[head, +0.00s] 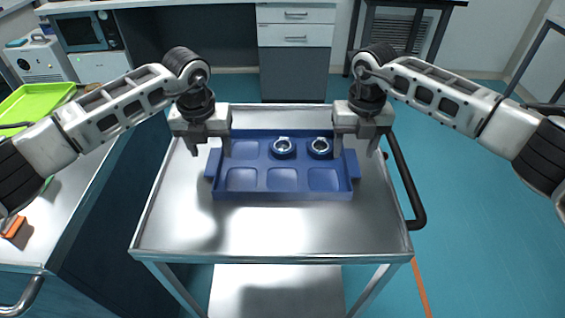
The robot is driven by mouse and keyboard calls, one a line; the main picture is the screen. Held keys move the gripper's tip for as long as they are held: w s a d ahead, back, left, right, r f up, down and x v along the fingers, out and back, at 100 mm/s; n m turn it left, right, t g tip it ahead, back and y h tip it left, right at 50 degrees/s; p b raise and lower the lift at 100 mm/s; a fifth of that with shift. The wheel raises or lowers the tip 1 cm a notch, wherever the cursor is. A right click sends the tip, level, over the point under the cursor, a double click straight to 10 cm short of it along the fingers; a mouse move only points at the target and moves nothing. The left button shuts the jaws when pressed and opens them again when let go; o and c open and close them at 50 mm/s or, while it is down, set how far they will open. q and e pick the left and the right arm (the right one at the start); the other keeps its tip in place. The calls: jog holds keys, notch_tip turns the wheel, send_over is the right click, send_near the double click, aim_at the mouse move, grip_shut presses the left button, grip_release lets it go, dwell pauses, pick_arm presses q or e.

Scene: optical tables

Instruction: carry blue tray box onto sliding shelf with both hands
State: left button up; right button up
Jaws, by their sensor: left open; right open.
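The blue tray box (282,195) sits flat on the top of a metal cart. It has two rows of square compartments and a small side tab at each end. Two silver-rimmed round parts sit in its back row, at the middle (283,147) and the right (320,147). My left gripper (210,152) is open above the tray's left end tab. My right gripper (355,152) is open above the right end tab. Neither gripper visibly holds the tray. I cannot make out a sliding shelf for certain.
The metal cart (270,235) has bare room in front of the tray and a black handle (408,185) on its right. A side bench with a green tray (35,101) stands at the left. A drawer cabinet (295,35) stands behind. Blue floor is clear at the right.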

pick_arm(q)
jog(key=shift+w+f, duration=0.1)
jog(key=shift+f, duration=1.05)
pick_arm(e)
jog(key=shift+f, duration=1.15)
pick_arm(q)
jog(key=c, duration=1.2)
pick_arm(e)
jog(key=c, duration=1.2)
jog(key=shift+r, duration=0.1)
